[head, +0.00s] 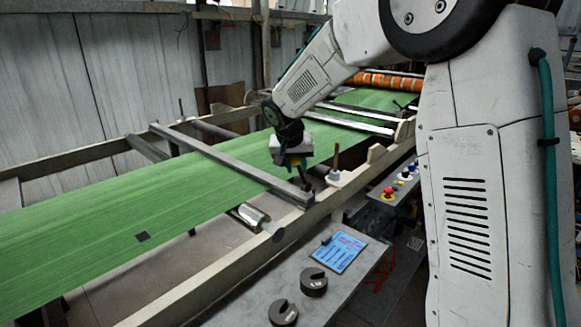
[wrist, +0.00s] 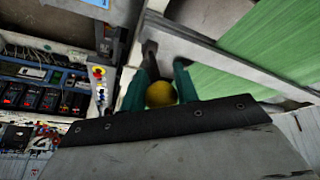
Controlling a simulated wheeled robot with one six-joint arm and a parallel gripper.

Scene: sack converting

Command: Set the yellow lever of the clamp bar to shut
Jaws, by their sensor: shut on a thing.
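The yellow lever shows its round yellow knob (wrist: 160,93) in the wrist view, between the two dark green fingers of my gripper (wrist: 160,78). My gripper is shut on it. In the head view my gripper (head: 294,165) is low over the near end of the clamp bar (head: 225,160), a grey bar lying across the green web. The bar also shows in the wrist view (wrist: 225,62). My gripper hides most of the lever in the head view, so I cannot tell its angle.
The green web (head: 100,215) runs across the pale machine frame (head: 215,285). A grey bench in front holds a blue-screened tablet (head: 339,252) and two dark slotted weights (head: 313,281). A red button (head: 388,192) sits on a control box right of my gripper.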

